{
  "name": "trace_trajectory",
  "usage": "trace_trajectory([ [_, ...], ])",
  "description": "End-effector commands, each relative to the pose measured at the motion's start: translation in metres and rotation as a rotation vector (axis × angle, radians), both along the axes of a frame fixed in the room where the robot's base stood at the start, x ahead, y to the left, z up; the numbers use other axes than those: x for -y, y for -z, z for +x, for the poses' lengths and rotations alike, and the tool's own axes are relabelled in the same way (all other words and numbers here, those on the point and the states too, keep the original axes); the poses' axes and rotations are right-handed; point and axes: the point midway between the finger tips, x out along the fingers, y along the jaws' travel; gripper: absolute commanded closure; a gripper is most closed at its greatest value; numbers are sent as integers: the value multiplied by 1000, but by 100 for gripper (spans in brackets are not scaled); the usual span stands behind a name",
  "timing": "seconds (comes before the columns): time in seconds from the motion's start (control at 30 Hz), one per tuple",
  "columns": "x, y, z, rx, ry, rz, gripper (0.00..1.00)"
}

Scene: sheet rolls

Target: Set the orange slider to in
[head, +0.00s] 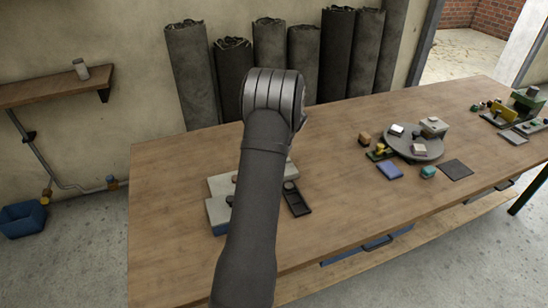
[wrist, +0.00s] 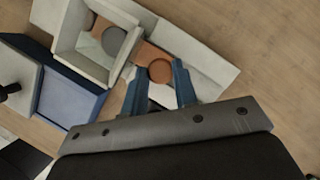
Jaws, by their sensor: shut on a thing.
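The orange slider shows in the wrist view as a flat orange strip with a round orange knob (wrist: 160,71). It lies in a pale grey channel block (wrist: 208,75), partly under a pale square frame (wrist: 66,48) whose opening shows a grey disc. My gripper (wrist: 158,76) has its two blue fingers on either side of the knob, shut on it. I cannot tell how far the slider is pushed.
A blue box-like part (wrist: 70,97) and a pale block with a black knob (wrist: 12,88) stand left of the frame. A dark slab (head: 296,198) lies right of my arm. A round grey turntable (head: 412,149) with blocks stands farther right. Bare wooden table lies between.

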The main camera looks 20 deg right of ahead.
Motion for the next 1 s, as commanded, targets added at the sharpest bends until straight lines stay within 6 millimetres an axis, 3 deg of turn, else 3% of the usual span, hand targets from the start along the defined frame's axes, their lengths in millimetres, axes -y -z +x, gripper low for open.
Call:
trace_trajectory([
  [0.03,-5,0,0,-3,-5,9,70],
  [0.13,-5,0,0,-3,-5,9,52],
  [0.7,-2,1,0,-4,-4,9,52],
  [0.87,15,1,0,-4,-1,8,52],
  [1.0,40,-2,-1,1,1,6,52],
])
